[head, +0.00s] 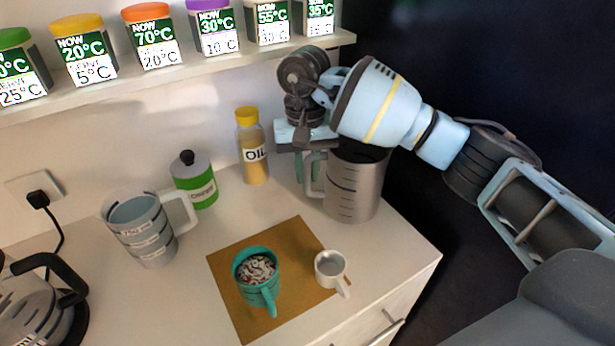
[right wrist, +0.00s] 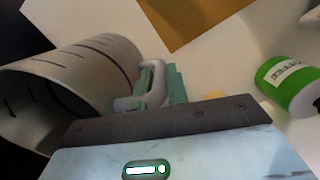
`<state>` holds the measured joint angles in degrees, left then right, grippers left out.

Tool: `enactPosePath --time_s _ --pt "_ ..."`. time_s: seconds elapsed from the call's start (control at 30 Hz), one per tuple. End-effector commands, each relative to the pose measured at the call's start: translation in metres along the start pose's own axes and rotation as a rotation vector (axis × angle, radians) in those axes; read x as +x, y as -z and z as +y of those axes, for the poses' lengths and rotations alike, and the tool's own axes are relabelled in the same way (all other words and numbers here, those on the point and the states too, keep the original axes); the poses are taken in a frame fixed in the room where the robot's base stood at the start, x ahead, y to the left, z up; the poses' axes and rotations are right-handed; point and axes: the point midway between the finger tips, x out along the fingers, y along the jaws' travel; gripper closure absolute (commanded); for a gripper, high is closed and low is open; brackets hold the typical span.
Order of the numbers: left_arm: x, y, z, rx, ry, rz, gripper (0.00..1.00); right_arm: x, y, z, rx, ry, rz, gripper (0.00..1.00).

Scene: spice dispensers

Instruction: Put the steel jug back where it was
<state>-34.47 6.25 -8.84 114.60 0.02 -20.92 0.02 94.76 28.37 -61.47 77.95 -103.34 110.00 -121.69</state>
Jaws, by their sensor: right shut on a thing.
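The steel jug (head: 353,187) stands upright, or nearly so, at the back right of the counter, its handle toward the left. It also shows in the right wrist view (right wrist: 72,88), large at the left. My right gripper (head: 305,168) reaches down from the upper right and is shut on the jug's handle; its green fingers (right wrist: 160,84) are around the handle in the right wrist view. In the head view my wrist hides part of the jug's rim. I cannot tell whether the base touches the counter. My left gripper is not in view.
A yellow-capped oil bottle (head: 253,150) stands left of the jug. A green canister (head: 195,182), a measuring jug (head: 142,228) and a kettle (head: 35,305) are further left. A brown mat (head: 232,305) bears a teal mug (head: 257,280) and a small white cup (head: 331,268). A shelf (head: 130,84) with spice jars hangs above.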

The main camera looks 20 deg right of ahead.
Motion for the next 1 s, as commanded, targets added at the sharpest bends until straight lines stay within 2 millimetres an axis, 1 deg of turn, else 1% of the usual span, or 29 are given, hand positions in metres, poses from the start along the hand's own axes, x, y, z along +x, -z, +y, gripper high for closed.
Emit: enactPosePath --time_s 0.1,0.2,0.43,0.6,0.63,0.77,1.0 --pt "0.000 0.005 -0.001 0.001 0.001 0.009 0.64 0.014 0.002 0.000 0.001 -0.001 0.001 1.00" --pt "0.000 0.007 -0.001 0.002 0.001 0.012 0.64 0.020 0.003 0.000 0.000 0.001 0.003 1.00" --pt "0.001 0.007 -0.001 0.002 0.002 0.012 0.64 0.021 0.003 0.000 -0.001 0.001 0.003 1.00" --pt "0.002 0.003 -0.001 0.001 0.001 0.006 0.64 0.026 0.003 0.000 0.000 0.000 0.002 1.00" --pt "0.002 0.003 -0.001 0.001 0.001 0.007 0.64 0.026 0.003 0.000 0.000 0.000 0.000 0.80" --pt "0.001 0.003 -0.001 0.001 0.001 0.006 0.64 0.026 0.003 0.000 0.000 0.000 0.000 0.63" --pt "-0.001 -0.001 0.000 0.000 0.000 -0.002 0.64 0.026 0.003 0.000 0.000 0.000 0.000 0.62"
